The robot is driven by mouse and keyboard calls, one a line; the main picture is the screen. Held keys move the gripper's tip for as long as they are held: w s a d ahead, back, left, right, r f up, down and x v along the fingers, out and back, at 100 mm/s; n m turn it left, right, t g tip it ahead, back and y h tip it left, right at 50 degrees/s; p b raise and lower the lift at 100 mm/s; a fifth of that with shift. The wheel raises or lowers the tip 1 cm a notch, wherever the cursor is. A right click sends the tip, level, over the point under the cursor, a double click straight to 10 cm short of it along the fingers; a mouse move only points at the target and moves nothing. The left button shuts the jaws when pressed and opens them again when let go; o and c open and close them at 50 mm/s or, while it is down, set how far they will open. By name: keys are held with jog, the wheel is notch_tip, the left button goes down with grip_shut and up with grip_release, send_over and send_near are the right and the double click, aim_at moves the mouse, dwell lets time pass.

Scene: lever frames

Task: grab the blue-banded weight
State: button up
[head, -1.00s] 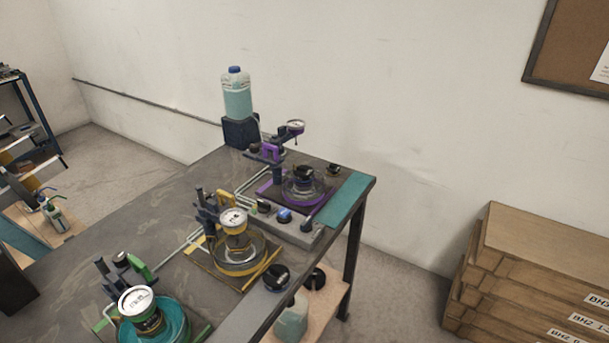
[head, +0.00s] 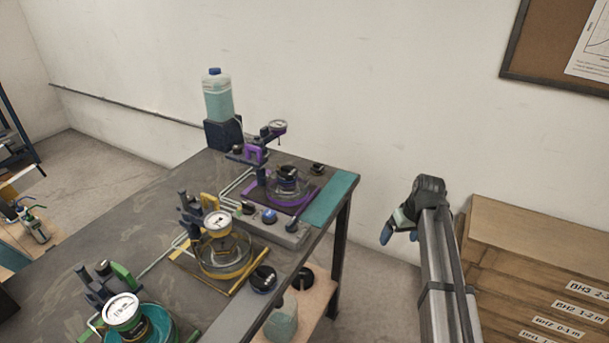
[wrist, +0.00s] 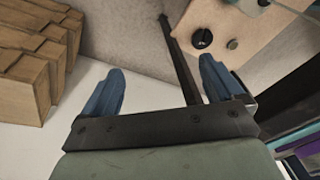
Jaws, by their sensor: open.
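A dark round weight (head: 263,279) with what looks like a bluish band sits at the near right edge of the grey bench in the head view. The band is too small to be sure of. Another dark round weight (head: 302,278) lies on the lower wooden shelf; its band colour cannot be told. A black disc (wrist: 202,38) on a wooden surface shows in the wrist view. My gripper (head: 399,235) hangs in the air right of the bench, apart from both weights. In the wrist view its blue fingers (wrist: 160,84) are spread and empty.
Lever frames with purple (head: 251,154), yellow (head: 210,203) and green (head: 122,273) parts stand on the bench (head: 135,232). Stacked wooden boxes (head: 520,245) stand at right. The gap between bench and boxes is open.

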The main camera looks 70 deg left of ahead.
jog(key=s+a+r+n+y, duration=0.1)
jog(key=s+a+r+n, duration=0.2)
jog(key=s+a+r, duration=0.9)
jog(key=n+y, duration=0.1)
jog(key=n, duration=0.2)
send_near(289, 172)
jog(key=shift+g, duration=0.4)
jog(key=x, duration=0.9)
jog(key=shift+w+a+f, duration=0.15)
jog(key=shift+w+a, duration=0.1)
jog(key=shift+w, duration=0.05)
jog(key=c, duration=1.5)
jog(key=shift+c, duration=0.3)
